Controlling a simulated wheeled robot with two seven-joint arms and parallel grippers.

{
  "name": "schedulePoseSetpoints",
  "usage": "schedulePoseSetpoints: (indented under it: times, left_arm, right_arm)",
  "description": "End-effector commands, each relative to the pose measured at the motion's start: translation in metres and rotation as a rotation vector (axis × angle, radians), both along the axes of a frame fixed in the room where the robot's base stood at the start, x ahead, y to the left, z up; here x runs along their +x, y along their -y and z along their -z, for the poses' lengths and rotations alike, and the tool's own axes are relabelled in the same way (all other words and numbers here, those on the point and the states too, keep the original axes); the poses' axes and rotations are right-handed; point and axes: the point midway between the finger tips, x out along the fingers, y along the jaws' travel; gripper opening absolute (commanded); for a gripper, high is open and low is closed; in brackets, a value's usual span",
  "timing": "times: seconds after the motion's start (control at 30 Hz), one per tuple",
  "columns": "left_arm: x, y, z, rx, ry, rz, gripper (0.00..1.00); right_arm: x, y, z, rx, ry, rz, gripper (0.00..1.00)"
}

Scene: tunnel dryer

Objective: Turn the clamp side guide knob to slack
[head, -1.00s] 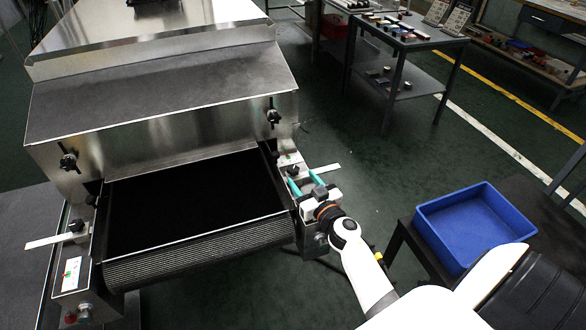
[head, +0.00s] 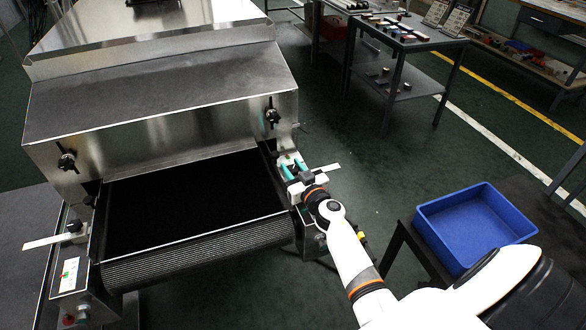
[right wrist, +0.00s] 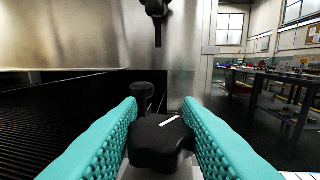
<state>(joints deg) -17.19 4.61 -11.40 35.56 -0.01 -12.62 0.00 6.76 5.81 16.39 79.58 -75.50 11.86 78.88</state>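The black clamp knob (right wrist: 155,145) with a white pointer line shows in the right wrist view, low and in the middle. It sits between the teal fingers of my right gripper (right wrist: 162,108), one on each side. The fingers are apart; I see no clear squeeze on the knob. In the head view, my right gripper (head: 294,168) is over the right side guide at the conveyor's right edge and mostly hides the knob there. A white strip (head: 328,168) sticks out to the right of it. My left gripper is in neither view.
A black post (right wrist: 143,92) stands just beyond the knob. Another black knob (head: 272,116) is on the dryer's front face. A matching guide knob (head: 75,227) is on the left side. A blue bin (head: 475,228) stands to the right.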

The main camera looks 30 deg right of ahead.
Motion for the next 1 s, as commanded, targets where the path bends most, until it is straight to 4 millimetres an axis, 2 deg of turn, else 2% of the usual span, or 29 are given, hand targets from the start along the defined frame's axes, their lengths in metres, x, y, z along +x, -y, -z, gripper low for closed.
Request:
schedulePoseSetpoints:
  times: [0.37, 0.67, 1.0]
  left_arm:
    - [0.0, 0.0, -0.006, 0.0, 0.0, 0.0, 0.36]
    - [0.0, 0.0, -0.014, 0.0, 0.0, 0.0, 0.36]
    - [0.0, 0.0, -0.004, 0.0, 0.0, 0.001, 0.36]
  right_arm:
    - [0.0, 0.001, -0.002, -0.002, -0.001, -0.068, 0.09]
    - [0.0, 0.003, -0.001, -0.006, -0.003, -0.277, 0.09]
    - [0.0, 0.003, 0.001, -0.006, -0.001, -0.518, 0.09]
